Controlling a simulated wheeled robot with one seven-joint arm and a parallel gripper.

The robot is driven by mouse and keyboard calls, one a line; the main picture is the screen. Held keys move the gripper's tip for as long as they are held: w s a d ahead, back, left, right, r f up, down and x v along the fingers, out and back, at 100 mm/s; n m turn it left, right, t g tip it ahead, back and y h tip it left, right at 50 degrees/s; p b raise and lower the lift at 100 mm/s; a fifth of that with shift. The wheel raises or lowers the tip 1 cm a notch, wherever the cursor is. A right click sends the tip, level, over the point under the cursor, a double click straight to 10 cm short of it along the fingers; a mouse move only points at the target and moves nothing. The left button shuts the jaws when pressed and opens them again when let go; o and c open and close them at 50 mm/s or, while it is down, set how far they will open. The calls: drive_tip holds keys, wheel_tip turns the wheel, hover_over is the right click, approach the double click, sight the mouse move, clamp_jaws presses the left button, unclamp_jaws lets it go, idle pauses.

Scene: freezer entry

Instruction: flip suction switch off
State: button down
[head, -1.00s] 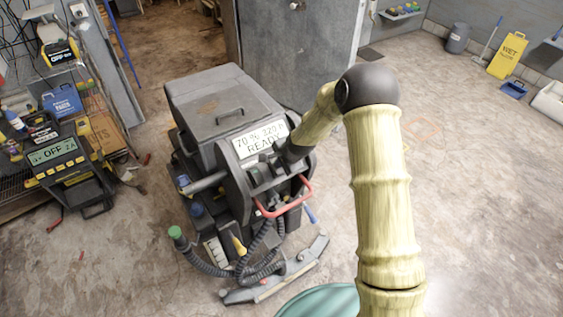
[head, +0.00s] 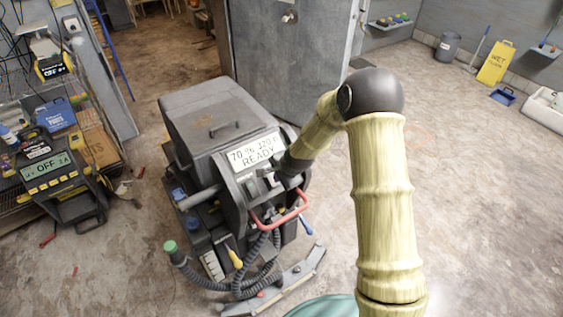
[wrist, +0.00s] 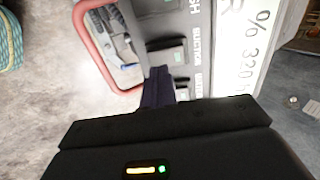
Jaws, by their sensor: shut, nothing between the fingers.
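The floor scrubber's control panel (head: 231,195) faces me, under a display (head: 257,151) reading "70 %" and "READY". In the wrist view, the suction switch (wrist: 168,51) is a dark rocker with a greenish face beside the label "SUCTION" (wrist: 195,40). A switch by "WATER" (wrist: 182,86) is partly hidden behind my fingers. My gripper (wrist: 158,74) is shut and empty, with its dark fingertips right beside the suction switch's lower edge. I cannot tell whether they touch it. In the head view, my gripper and the switches are small and mostly covered by the wrist.
A red handle loop (head: 283,216) curves in front of the panel, close to my fingers in the wrist view (wrist: 92,50). Hoses (head: 212,279) hang below. Open floor lies to the right.

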drive_tip(key=w+a+r+b+v, duration=0.1)
drive_tip(key=b+v, duration=0.2)
drive_tip(key=v, duration=0.7)
drive_tip(key=shift+w+r+b, duration=0.25)
drive_tip(key=shift+r+b, duration=0.1)
drive_tip(key=shift+r, duration=0.05)
drive_tip(key=s+d+r+n+g+h, duration=0.1)
drive_tip(key=s+d+n, duration=0.4)
drive_tip(key=s+d, duration=0.3)
drive_tip(key=s+d+r+n+g+h, duration=0.1)
drive_tip(key=s+d+n, duration=0.5)
drive_tip(key=s, duration=0.8)
drive_tip(key=shift+s+d+h+b, duration=0.25)
drive_tip(key=shift+d+h+b, duration=0.1)
drive_tip(key=shift+d+h, duration=0.45)
drive_tip(key=shift+d, duration=0.1)
